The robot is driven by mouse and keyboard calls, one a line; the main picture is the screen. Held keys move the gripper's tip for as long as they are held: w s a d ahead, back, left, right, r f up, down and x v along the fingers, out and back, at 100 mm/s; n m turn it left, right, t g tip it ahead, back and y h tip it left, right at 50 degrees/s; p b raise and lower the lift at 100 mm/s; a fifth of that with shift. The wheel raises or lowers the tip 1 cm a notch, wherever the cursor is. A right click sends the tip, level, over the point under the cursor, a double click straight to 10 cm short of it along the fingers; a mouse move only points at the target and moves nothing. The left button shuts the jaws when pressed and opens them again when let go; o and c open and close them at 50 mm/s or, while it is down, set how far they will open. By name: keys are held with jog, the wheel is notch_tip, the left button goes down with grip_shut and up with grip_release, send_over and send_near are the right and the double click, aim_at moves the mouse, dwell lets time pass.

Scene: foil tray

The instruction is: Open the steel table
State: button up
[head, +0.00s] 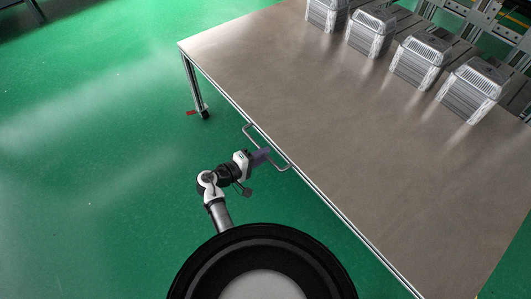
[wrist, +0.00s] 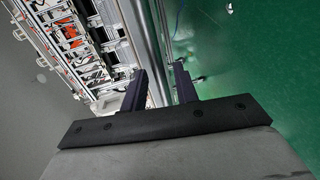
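The steel table (head: 300,95) has a broad, bare metal top and fills the right of the head view. A thin bar handle (head: 277,166) stands out from its near left edge. My gripper (head: 264,155), with purple fingers, is at the handle, close to the table edge. In the wrist view the two fingers (wrist: 160,82) are apart, with metal bars running lengthwise behind the gap. I cannot tell whether the handle lies between the fingers, and no grip on it shows.
Several foil-coloured containers (head: 420,62) stand in a row along the table's far side. A table leg (head: 193,85) with a caster stands at the left corner. The green floor (head: 90,140) left of the table is clear. Equipment with framework (head: 490,20) stands behind.

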jog(key=shift+x, duration=0.85)
jog(key=shift+c, duration=0.3)
grip_shut()
